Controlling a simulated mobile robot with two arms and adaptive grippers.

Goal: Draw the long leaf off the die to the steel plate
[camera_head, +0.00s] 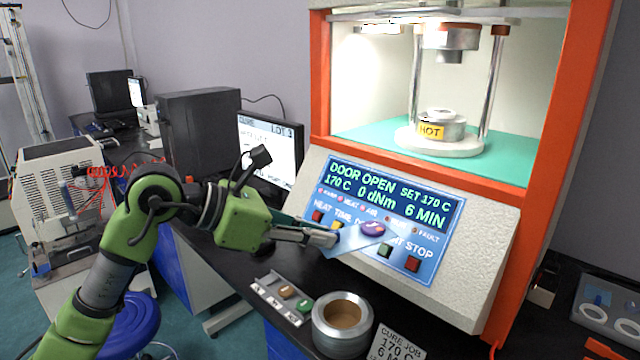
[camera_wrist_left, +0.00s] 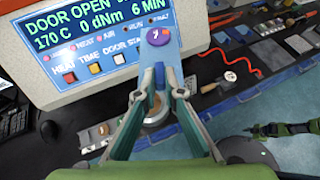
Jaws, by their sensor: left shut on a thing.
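My left gripper (camera_head: 328,238) is shut on a long pale-blue leaf (camera_head: 344,243) in front of the machine's panel. The leaf points up and away from the fingers in the left wrist view (camera_wrist_left: 160,66). A purple disc with a pale mark (camera_head: 373,228) lies on the leaf, beyond the fingertips; it also shows in the left wrist view (camera_wrist_left: 157,37). The die (camera_head: 447,121), labelled HOT, sits inside the open chamber, apart from the leaf. I cannot pick out the steel plate with certainty.
The orange-framed machine (camera_head: 490,255) stands at the right, its panel reading DOOR OPEN. A steel ring-shaped pot (camera_head: 342,336) and a small tray (camera_head: 262,292) with coloured pieces stand on the black bench below my gripper. A CURE JOB card (camera_head: 395,345) is beside the pot.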

